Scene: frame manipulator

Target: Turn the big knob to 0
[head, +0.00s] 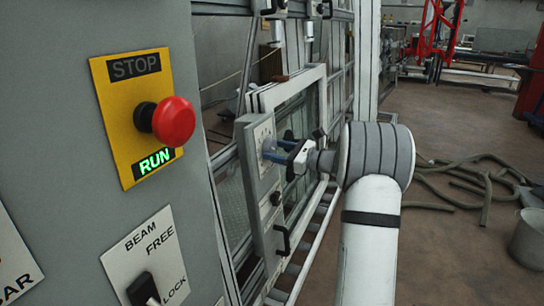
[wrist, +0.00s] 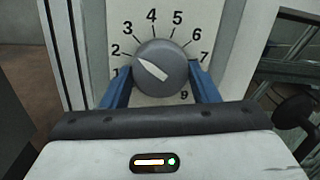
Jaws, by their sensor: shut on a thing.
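The big knob (wrist: 161,67) is a round grey dial with a white pointer line, on a white plate (wrist: 201,20) marked with numbers. The pointer slants to the upper left, toward about 2. The 0 mark is not visible, and 8 is hidden by a finger. My gripper (wrist: 160,88) has its blue fingers on the left and right sides of the knob, shut on it. In the head view, my gripper (head: 276,150) reaches the plate on the panel (head: 254,180) from the right, and the knob (head: 267,144) is partly hidden behind the fingers.
A grey cabinet in front at left carries a red stop button (head: 173,121) and a BEAM switch (head: 143,289). A small black knob (head: 276,198) and a black handle (head: 282,240) sit below the dial. Hoses (head: 465,180) lie on the floor at right.

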